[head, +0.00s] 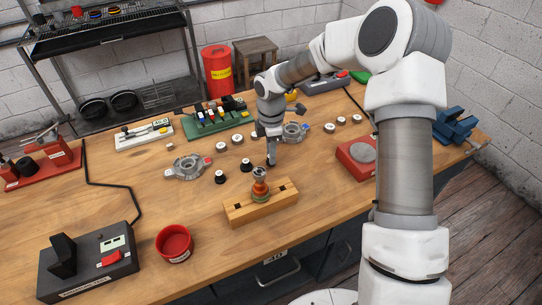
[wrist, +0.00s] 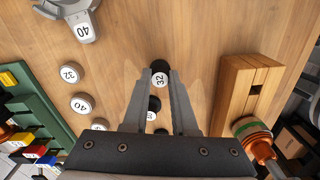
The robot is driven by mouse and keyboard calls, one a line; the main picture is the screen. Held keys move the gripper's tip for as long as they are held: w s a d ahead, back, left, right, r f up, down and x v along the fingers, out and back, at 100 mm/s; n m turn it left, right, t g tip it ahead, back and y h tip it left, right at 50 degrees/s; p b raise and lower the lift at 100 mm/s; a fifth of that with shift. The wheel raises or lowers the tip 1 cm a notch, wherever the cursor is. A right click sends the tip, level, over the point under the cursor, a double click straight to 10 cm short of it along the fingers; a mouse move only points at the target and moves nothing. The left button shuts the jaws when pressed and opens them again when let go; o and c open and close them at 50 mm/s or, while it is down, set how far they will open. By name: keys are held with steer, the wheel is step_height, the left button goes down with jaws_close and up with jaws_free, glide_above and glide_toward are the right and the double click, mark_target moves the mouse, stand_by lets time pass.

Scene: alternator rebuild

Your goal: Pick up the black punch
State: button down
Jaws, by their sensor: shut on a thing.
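My gripper (head: 271,160) points down over the middle of the table. In the wrist view its two fingers (wrist: 160,73) are shut on a small black punch, whose white label reads 32 (wrist: 160,79). In the head view the held punch is hard to tell from the dark fingertips. Two similar black pieces stand to the left of the gripper, one farther left (head: 219,177) and one close by (head: 246,165). In the wrist view another black piece (wrist: 154,103) shows between the fingers, partly hidden, its label too small to read.
A wooden block (head: 235,213) with an orange and green piece (head: 260,188) stands in front of the gripper. White numbered discs (head: 237,139) and a green rack (head: 207,125) lie behind. Grey housings (head: 187,168) stand on either side. A red bowl (head: 174,242) is at the front left.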

step_height(320, 180, up, 3)
steer(key=shift+r, duration=0.2)
steer(key=s+d+r, duration=0.4)
steer(key=d+r, duration=0.2)
steer(key=d, duration=0.4)
steer(key=shift+s+d+r+p, duration=0.2)
steer(key=shift+s+d+p, duration=0.1)
steer(key=shift+s+d, duration=0.1)
steer(key=c, duration=1.2)
jaws_free()
steer(key=shift+w, duration=0.1)
steer(key=shift+c, duration=0.2)
jaws_close()
steer(key=shift+f, duration=0.1)
